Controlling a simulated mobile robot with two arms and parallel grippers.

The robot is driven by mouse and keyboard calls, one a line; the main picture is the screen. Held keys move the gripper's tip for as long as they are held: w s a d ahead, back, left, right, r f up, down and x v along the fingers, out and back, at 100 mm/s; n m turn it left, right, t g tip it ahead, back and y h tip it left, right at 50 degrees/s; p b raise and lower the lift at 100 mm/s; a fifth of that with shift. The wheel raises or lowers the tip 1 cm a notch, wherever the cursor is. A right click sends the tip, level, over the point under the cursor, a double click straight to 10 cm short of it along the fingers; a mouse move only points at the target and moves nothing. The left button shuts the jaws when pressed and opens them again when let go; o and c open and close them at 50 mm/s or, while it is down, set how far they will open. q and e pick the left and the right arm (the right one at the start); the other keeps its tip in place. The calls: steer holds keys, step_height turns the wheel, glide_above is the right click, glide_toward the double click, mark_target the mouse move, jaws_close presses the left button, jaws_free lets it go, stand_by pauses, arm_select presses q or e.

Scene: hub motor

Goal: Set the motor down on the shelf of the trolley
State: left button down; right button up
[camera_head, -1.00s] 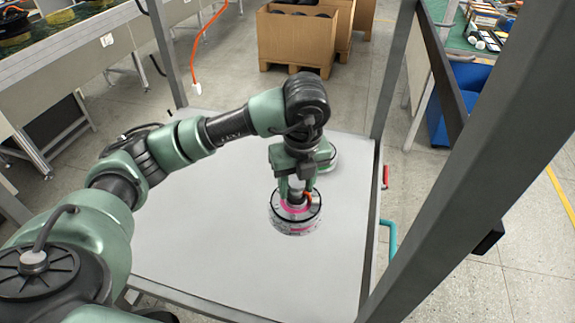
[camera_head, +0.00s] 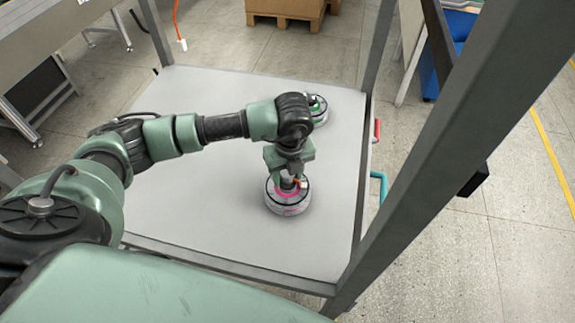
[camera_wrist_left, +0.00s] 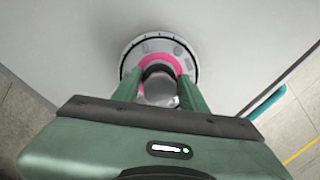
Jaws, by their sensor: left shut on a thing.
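The motor (camera_head: 287,203) is a pale round hub with a dark rim and a pink ring on top. My left gripper (camera_head: 290,178) points down and is shut on the shaft at its centre. The left wrist view shows the motor (camera_wrist_left: 187,55) upright, with a finger on each side of the shaft (camera_wrist_left: 160,90). It is over the light grey trolley shelf (camera_head: 225,195), right of its middle. I cannot tell whether its underside touches the shelf. My right gripper is out of view.
A second motor with a green ring (camera_head: 318,110) stands near the shelf's back right corner, partly behind my left arm. Grey trolley posts (camera_head: 380,45) rise at the corners, a thick one (camera_head: 440,160) at the near right. The shelf's left and front parts are clear.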

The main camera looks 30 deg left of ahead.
arm_select(q)
steer(key=shift+w+f, duration=0.1)
steer(key=shift+f, duration=0.05)
steer(key=shift+f, duration=0.15)
steer(key=c, duration=0.8)
jaws_free()
step_height(320, 180, up, 12)
steer(key=s+d, duration=0.1)
steer(key=shift+b, duration=0.45)
steer(key=shift+s, duration=0.1)
